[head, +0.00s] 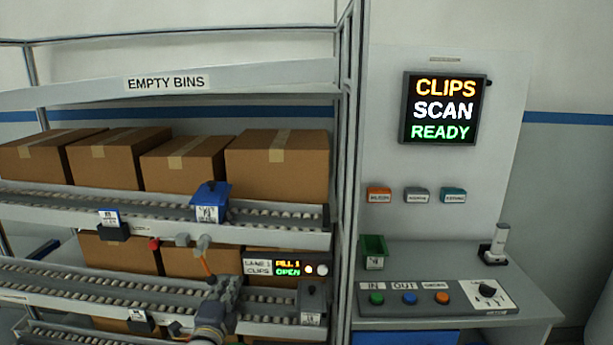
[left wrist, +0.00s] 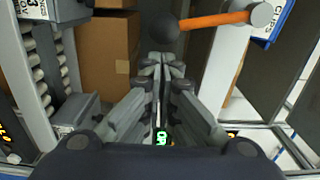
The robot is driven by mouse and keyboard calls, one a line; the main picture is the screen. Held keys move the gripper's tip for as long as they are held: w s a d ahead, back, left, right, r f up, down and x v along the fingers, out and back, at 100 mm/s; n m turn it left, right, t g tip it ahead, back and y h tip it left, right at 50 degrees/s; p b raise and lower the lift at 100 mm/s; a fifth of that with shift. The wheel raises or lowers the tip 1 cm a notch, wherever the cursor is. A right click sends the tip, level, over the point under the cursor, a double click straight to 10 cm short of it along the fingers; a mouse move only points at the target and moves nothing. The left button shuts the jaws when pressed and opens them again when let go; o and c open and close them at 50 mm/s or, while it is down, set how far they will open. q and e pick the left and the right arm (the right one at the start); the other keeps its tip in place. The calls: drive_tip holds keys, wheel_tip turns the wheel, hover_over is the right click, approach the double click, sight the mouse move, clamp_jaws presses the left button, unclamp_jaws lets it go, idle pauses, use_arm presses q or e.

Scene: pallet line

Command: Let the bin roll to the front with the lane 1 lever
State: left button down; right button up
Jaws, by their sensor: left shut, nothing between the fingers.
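The lane 1 lever (head: 207,264) is an orange rod with a grey knob at the front of the rack. In the left wrist view the orange rod (left wrist: 215,21) runs across the top, between a dark round end and a grey one. My left gripper (head: 230,283) is shut and empty, just below and right of the lever; its fingers (left wrist: 165,68) point toward the dark end. Contact cannot be told. A blue bin (head: 210,203) sits on the upper roller lane and a grey bin (head: 312,300) at the right end of the lower lane. My right gripper is out of view.
The lane 1 display (head: 288,268) reads CLIPS and OPEN. Cardboard boxes (head: 277,165) stand behind the lanes. A rack post (head: 345,180) separates them from a console (head: 455,265) with buttons, a green bin (head: 374,252) and a scanner-like device (head: 498,246).

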use_arm(q)
drive_tip(key=shift+s+a+r+p, duration=0.1)
drive_tip(key=shift+s+a+p, duration=0.25)
drive_tip(key=shift+a, duration=0.6)
drive_tip(key=shift+s+a+p, duration=0.3)
drive_tip(key=shift+s+a, duration=0.15)
drive_tip(key=shift+a, duration=0.45)
drive_tip(key=shift+s+a+r+p, duration=0.1)
drive_tip(key=shift+s+a+p, duration=0.25)
drive_tip(key=shift+a, duration=0.6)
drive_tip(key=p, duration=0.3)
approach(207, 282)
drive_tip(key=shift+w+d+f, duration=0.15)
drive_tip(key=shift+w+d, duration=0.2)
drive_tip(key=shift+w, duration=0.15)
